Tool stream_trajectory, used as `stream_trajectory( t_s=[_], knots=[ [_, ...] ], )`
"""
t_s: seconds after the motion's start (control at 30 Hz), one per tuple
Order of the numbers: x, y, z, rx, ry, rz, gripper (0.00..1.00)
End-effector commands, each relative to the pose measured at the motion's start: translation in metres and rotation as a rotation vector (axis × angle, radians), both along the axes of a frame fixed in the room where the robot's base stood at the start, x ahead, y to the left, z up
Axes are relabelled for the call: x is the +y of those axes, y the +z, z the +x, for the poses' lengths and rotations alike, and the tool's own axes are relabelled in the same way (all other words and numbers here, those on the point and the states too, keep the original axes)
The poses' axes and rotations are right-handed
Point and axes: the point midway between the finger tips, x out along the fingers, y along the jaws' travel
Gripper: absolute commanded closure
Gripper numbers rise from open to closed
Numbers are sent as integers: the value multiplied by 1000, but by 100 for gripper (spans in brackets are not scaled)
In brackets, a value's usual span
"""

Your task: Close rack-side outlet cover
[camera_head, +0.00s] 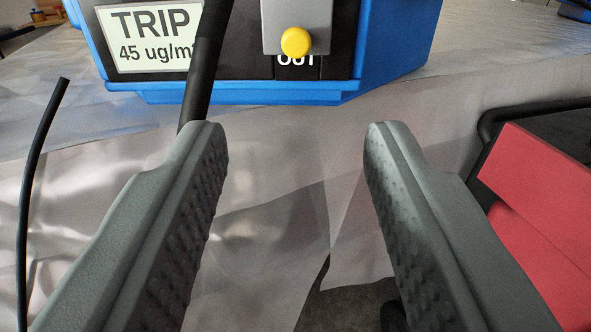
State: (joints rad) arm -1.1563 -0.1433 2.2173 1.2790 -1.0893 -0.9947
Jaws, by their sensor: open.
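A grey cover plate (298,16) with a yellow knob (295,42) sits on the front of a blue and black unit (395,40), above a label reading "OUT" (297,61). The top of the plate is cut off by the picture edge, so I cannot tell how far it is shut. My gripper (294,130) is open and empty. Its two grey ridged fingers point toward the unit, with the knob above the gap between the fingertips and apart from them.
A black hose (205,60) runs down from the unit behind my left finger. A thin black tube (38,150) curves at the left. A display reading "TRIP 45 ug/m" (150,38) is left of the plate. Red panels (540,190) in a black frame stand at right. Grey sheeting (285,215) hangs below.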

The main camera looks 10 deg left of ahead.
Motion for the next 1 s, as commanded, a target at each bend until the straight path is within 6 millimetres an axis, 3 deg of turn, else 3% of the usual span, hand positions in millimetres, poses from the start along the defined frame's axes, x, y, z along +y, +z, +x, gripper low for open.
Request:
stream_trajectory(
  t_s=[0.1,0.33,0.87,1.0],
  knots=[
    [-2,0,-16,-1,2,0,59],
    [-5,0,-32,-1,0,-1,59],
    [-5,0,-34,-1,0,0,59],
    [-13,7,-27,-9,5,20,59]
  ],
)
